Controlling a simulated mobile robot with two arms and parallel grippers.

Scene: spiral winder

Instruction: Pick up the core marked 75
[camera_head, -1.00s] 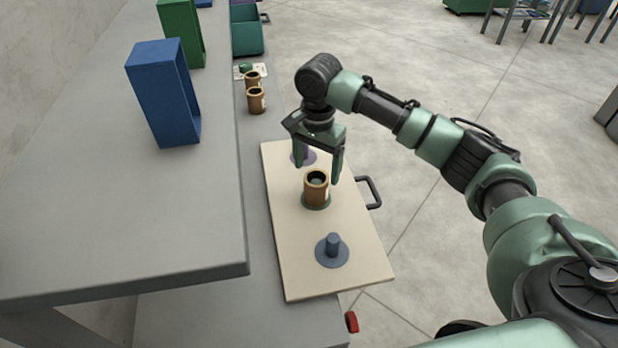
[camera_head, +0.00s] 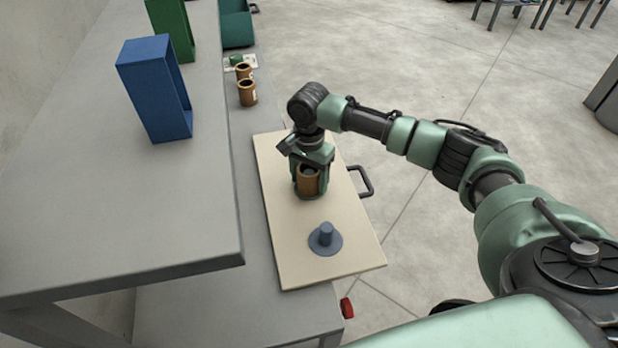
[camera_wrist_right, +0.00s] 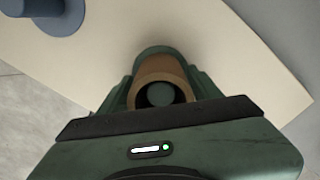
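A brown core (camera_head: 308,181) stands upright around the green peg on the cream board (camera_head: 282,265). It also shows end-on in the wrist view (camera_wrist_right: 158,72), with the green peg top inside its bore. No number can be read on it. My right gripper (camera_head: 310,176) is down over this core from above. Its green fingers lie along both sides of the core and look closed against it; the wrist view shows the fingers (camera_wrist_right: 160,95) flanking it. Two more brown cores, a nearer one (camera_head: 247,92) and a farther one (camera_head: 243,71), stand on the grey bench. My left gripper is not in view.
A bare blue-grey peg (camera_head: 325,236) stands on the near part of the board. A black handle (camera_head: 364,181) sticks out at the board's right edge. A raised grey shelf (camera_head: 110,215) with a blue frame (camera_head: 150,95) and a green frame (camera_head: 171,30) rises at left.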

